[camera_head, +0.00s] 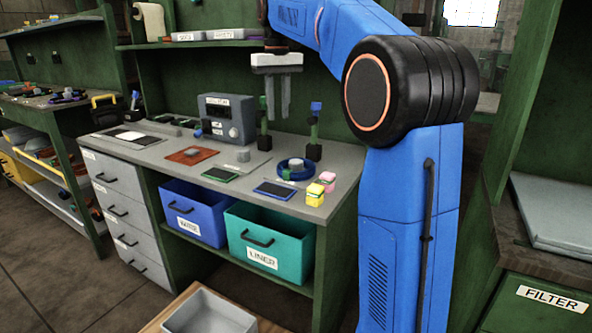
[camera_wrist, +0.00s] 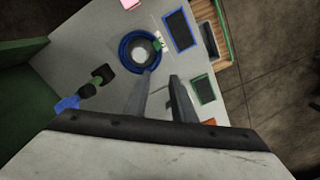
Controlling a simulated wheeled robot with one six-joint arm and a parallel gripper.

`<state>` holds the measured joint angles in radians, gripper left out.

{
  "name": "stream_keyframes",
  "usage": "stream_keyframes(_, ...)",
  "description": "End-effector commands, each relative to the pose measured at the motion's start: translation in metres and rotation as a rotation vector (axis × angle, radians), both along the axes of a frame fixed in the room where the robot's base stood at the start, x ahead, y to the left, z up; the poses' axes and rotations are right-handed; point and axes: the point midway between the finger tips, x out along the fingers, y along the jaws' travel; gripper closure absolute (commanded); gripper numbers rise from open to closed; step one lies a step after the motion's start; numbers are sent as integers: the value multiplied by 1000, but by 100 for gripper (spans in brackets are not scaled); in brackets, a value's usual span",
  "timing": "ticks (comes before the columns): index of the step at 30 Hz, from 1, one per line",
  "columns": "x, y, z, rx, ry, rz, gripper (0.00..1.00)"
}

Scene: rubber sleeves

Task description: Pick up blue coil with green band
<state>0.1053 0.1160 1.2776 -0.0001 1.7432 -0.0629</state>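The blue coil (camera_head: 303,177) lies flat on the grey workbench top, around an upright grey cylinder (camera_head: 296,164). Its green band (camera_head: 286,174) shows at the coil's front left. In the wrist view the coil (camera_wrist: 123,59) is just beyond my fingertips, with a small green and white patch (camera_wrist: 158,43) on its right side. My gripper (camera_head: 279,114) hangs above the bench, higher than the coil and apart from it. Its two fingers point down with a gap between them and hold nothing. It also shows in the wrist view (camera_wrist: 162,76).
Yellow and pink blocks (camera_head: 315,194) sit at the bench's front right edge. A blue-framed dark pad (camera_head: 275,189) lies in front. A grey box device (camera_head: 227,119) stands behind left.

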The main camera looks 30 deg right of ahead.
Motion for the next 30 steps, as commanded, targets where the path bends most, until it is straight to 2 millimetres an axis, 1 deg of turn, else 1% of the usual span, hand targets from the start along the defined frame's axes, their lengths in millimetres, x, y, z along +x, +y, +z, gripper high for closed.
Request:
stream_keyframes(2, 4, -1, -1, 0, 4, 0, 77)
stream_keyframes(5, 5, -1, -10, 1, 8, 0, 77)
stream_keyframes(21, 4, -1, -102, 0, 7, -1, 77)
stream_keyframes(24, 4, -1, -114, 0, 7, -1, 77)
stream_keyframes(30, 4, -2, -124, 0, 6, -1, 77)
